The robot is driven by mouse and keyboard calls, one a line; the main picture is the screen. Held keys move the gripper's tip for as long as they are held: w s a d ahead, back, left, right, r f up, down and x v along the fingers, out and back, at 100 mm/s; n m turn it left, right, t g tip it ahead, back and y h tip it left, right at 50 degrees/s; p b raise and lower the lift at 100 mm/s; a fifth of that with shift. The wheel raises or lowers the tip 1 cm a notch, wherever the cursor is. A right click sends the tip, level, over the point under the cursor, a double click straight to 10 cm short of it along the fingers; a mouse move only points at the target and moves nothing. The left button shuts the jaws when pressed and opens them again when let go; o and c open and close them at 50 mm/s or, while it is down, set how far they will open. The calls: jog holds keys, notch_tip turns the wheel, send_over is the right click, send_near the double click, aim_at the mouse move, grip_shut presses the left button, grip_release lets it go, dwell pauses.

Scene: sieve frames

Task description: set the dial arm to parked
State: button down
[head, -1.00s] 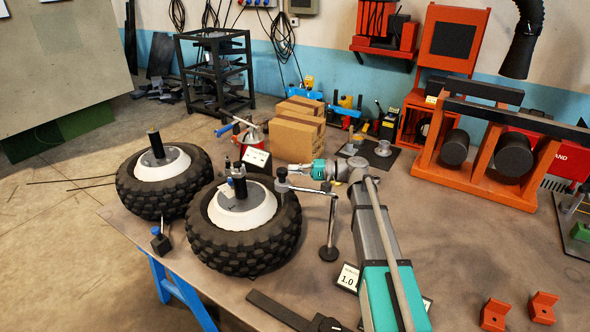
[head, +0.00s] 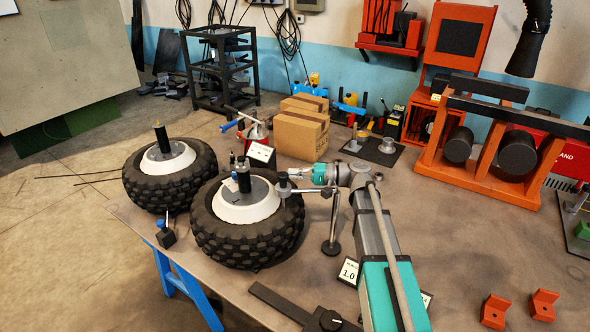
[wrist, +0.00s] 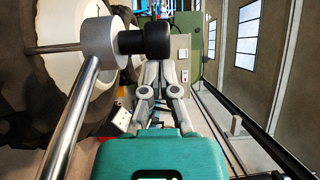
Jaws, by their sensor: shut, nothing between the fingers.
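What I take for the dial arm (head: 309,190) is a thin metal rod on an upright post with a round dark foot. Its free end carries a grey collar and black knob (head: 283,180) at the near wheel's right side. In the wrist view, the rod with its collar (wrist: 99,52) and black knob (wrist: 146,42) crosses the upper left. My gripper (head: 291,173) points left, just behind the rod's free end. In the wrist view its fingers (wrist: 165,66) are together and empty, close to the knob; I cannot tell whether they touch it. No parked mark is readable.
Two knobbly wheels, near (head: 247,245) and far (head: 170,185), sit at the table's left. A white card (head: 261,152) and cardboard boxes (head: 300,135) stand behind. A card reading 1.0 (head: 349,271) is near the post's foot.

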jog(key=s+d+n+g, duration=0.1)
jog(key=s+d, duration=0.3)
jog(key=s, duration=0.7)
jog(key=shift+s+n+g, duration=0.2)
jog(key=shift+n+g, duration=0.1)
jog(key=shift+g, duration=0.4)
jog(key=shift+s, duration=0.1)
jog(key=w+d, duration=0.3)
jog(key=w, duration=0.9)
jog(key=shift+w+d, duration=0.2)
jog(key=shift+w, duration=0.2)
